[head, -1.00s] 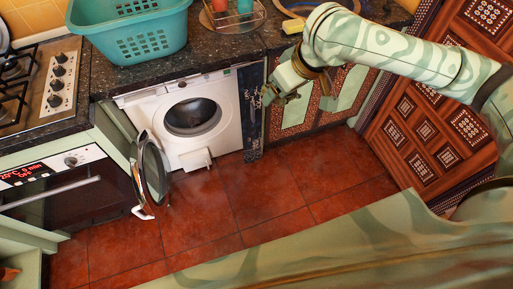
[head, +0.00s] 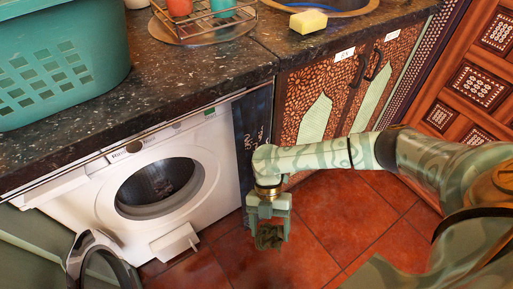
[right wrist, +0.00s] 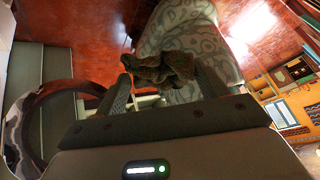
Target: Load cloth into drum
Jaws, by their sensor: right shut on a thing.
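A crumpled dark grey-green cloth (head: 268,237) is held at the tips of my right gripper (head: 270,226); it also shows between the fingers in the right wrist view (right wrist: 163,68). The gripper is shut on it, in the air in front of the washing machine and to the right of its opening. The white washing machine (head: 217,180) stands under the counter. Its drum (head: 150,190) faces out and is uncovered; a dim shape shows inside. The round door (head: 92,250) is swung open to the left and cut by the bottom edge. My left gripper is not in view.
A teal basket (head: 62,65) and a yellow sponge (head: 308,21) are on the dark counter (head: 190,75). Red tiled floor (head: 310,230) is free to the right.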

